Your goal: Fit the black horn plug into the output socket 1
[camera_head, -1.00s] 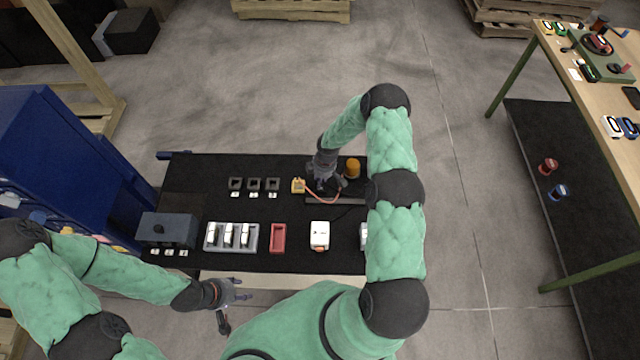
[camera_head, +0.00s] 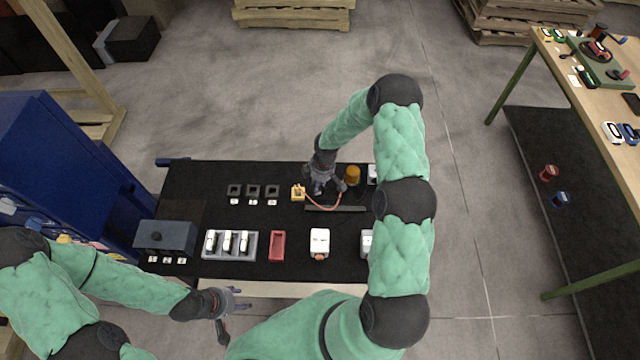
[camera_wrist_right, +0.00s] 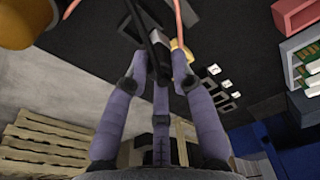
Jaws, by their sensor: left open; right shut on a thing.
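My right gripper (camera_head: 322,190) is low over the back part of the black bench, next to a yellow block (camera_head: 298,193). In the right wrist view its fingers (camera_wrist_right: 156,62) are shut on a slim black piece (camera_wrist_right: 155,50), apparently the black horn plug; its tip is unclear. Three black square sockets (camera_head: 254,190) with white tags stand left of the yellow block, apart from the gripper; they also show in the right wrist view (camera_wrist_right: 225,90). I cannot read the tags, so which is output socket 1 is unclear. My left gripper (camera_head: 232,303) is open and empty in front of the bench.
A reddish cable (camera_head: 328,205) runs beside the right gripper, near an amber dome (camera_head: 352,174). In front are a grey box (camera_head: 165,236), a grey tray (camera_head: 230,256) of white switches, a red tray (camera_head: 277,246) and a white device (camera_head: 319,240).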

